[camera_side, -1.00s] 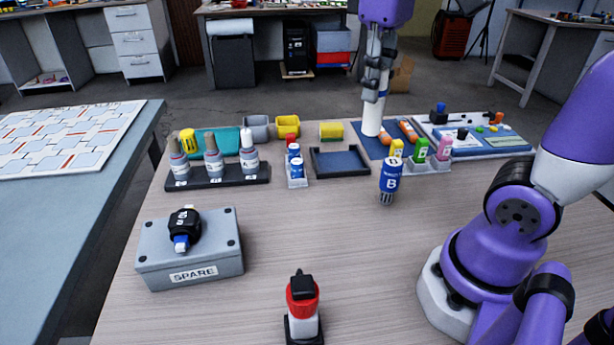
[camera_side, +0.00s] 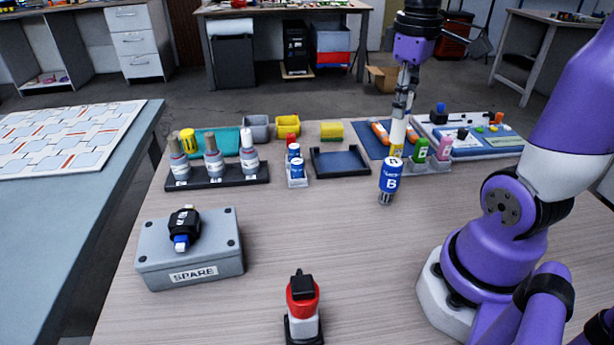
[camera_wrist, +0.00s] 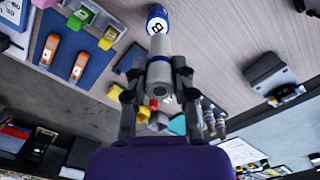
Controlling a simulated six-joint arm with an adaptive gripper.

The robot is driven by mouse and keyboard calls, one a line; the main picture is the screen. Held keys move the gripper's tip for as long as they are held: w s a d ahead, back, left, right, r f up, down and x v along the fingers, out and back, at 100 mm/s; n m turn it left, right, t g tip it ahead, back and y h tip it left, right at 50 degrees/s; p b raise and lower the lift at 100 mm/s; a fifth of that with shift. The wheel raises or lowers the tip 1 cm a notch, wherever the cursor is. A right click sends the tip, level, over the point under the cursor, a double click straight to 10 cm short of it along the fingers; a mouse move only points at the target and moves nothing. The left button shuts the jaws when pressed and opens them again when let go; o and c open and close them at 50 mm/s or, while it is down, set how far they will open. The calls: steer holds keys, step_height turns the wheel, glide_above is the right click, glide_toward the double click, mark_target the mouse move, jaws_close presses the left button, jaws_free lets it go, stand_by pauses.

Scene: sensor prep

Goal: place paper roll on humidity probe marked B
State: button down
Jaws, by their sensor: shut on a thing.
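The paper roll (camera_side: 398,132) is a tall white cylinder, held upright in the side view. My gripper (camera_side: 402,98) is shut on its upper part. In the wrist view the roll (camera_wrist: 159,65) lies between the two fingers of my gripper (camera_wrist: 158,88), and its near end shows a hole. The humidity probe marked B (camera_side: 390,176) is a blue and white cylinder with a dark ribbed lower end, standing on the table in front of the roll. The probe (camera_wrist: 158,18) shows past the roll's far end in the wrist view.
A dark tray (camera_side: 340,161) is to the left. The grey SPARE box (camera_side: 210,265) is front left. The table's middle is clear.

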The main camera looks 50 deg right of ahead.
mark_target(401, 122)
steer(key=shift+d+f, duration=0.2)
steer(key=shift+f, duration=1.95)
steer(key=c, duration=0.7)
jaws_free()
steer(key=shift+f, duration=0.15)
